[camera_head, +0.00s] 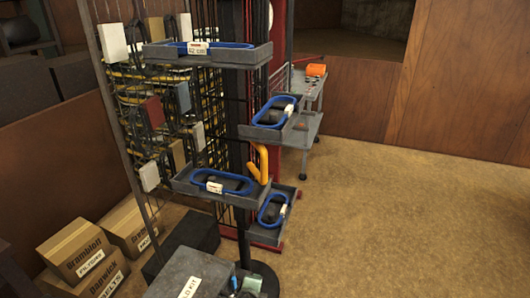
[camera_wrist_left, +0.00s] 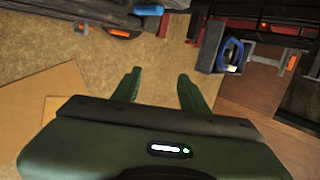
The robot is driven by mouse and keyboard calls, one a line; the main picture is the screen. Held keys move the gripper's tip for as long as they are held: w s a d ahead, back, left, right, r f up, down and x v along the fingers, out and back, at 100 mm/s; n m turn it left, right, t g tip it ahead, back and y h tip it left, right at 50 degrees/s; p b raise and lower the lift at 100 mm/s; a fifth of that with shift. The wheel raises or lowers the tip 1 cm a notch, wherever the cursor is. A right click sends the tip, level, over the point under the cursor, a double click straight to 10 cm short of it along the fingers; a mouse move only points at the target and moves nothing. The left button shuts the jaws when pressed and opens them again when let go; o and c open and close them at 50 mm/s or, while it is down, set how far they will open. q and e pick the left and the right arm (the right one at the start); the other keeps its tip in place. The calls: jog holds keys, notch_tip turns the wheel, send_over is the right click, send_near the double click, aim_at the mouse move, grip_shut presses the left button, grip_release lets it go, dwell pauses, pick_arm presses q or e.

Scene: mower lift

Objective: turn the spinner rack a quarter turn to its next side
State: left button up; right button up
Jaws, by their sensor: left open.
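The spinner rack (camera_head: 245,104) stands left of centre in the head view, an upright of dark wire grid on a dark round foot. Grey trays (camera_head: 252,62) with blue loops stick out from two of its sides at several heights. Another side carries a wire panel (camera_head: 110,72) with hanging pouches and yellow cords. A bent orange-yellow handle (camera_head: 261,165) shows at mid height, beside a lower tray. In the left wrist view my left gripper (camera_wrist_left: 158,88) is open, its two green fingers apart with only floor between them. A tray with a blue loop (camera_wrist_left: 229,55) shows beyond, to the right. My right gripper is in neither view.
Cardboard boxes (camera_head: 80,255) stand on the floor at left. A grey box (camera_head: 185,277) marked with KIT is at the bottom, close to the rack's foot. A grey cart (camera_head: 302,132) stands behind the rack. The carpet (camera_head: 400,220) on the right is clear.

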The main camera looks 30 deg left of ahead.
aim_at(265, 158)
pick_arm(q)
jog(key=w+a+r+m+t+y, duration=0.1)
jog(key=w+a+r+m+t, duration=0.1)
jog(key=w+r+m, duration=0.3)
jog(key=w+a+r+m+t+y, duration=0.1)
jog(key=w+a+r+m+t, duration=0.2)
jog(key=r, duration=1.1)
jog(key=w+a+r+m+t+y+p, duration=0.1)
jog(key=w+a+r+m+t, duration=0.2)
jog(key=w+r+m, duration=0.5)
jog(key=shift+w+a+r+m+y, duration=0.2)
jog(key=shift+w+r+m+y, duration=0.15)
jog(key=shift+w+r, duration=0.6)
jog(key=x, duration=0.4)
jog(key=p+x, duration=0.1)
jog(key=x, duration=0.1)
jog(key=shift+w+a+r, duration=0.2)
jog(key=shift+r, duration=0.1)
jog(key=shift+w+a, duration=0.15)
jog(key=shift+w, duration=0.25)
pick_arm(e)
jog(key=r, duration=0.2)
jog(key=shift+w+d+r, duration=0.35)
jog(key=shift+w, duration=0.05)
pick_arm(q)
grip_shut()
